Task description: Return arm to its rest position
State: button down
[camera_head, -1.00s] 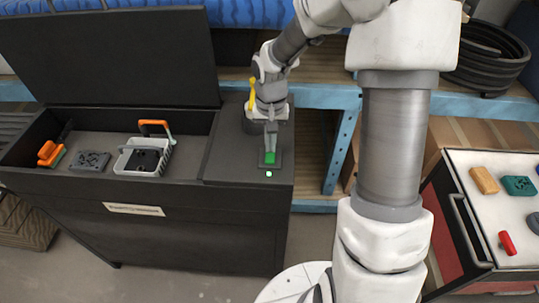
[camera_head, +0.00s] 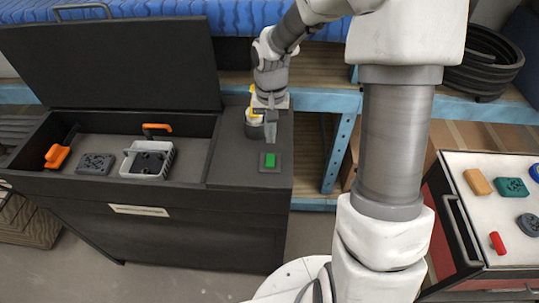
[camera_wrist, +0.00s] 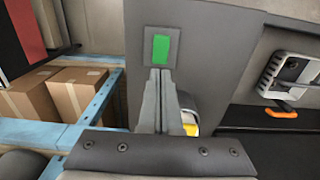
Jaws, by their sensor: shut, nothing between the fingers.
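My gripper (camera_head: 271,134) is over the right-hand top of the black cabinet (camera_head: 200,222), behind a green button (camera_head: 270,160) on a dark square plate. It is shut and empty, apart from the button. In the wrist view my gripper (camera_wrist: 160,72) shows its two fingers together, pointing toward the green button (camera_wrist: 161,48). A yellow-and-white object (camera_wrist: 190,122) is partly hidden behind the fingers.
The cabinet's lid (camera_head: 110,62) stands open. Its bin holds a white basket (camera_head: 167,168), a grey block (camera_head: 95,163) and an orange-handled item (camera_head: 57,156). A blue shelf frame (camera_head: 340,145) stands right of it. A white-topped cart (camera_head: 490,220) with several parts is at right.

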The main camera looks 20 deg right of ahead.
jog(key=shift+r, duration=0.6)
jog(key=s+r+n+t, duration=0.3)
jog(key=s+r+t, duration=0.2)
jog(key=s+r, duration=1.4)
jog(key=shift+s+n+t, duration=0.3)
jog(key=shift+s, duration=0.45)
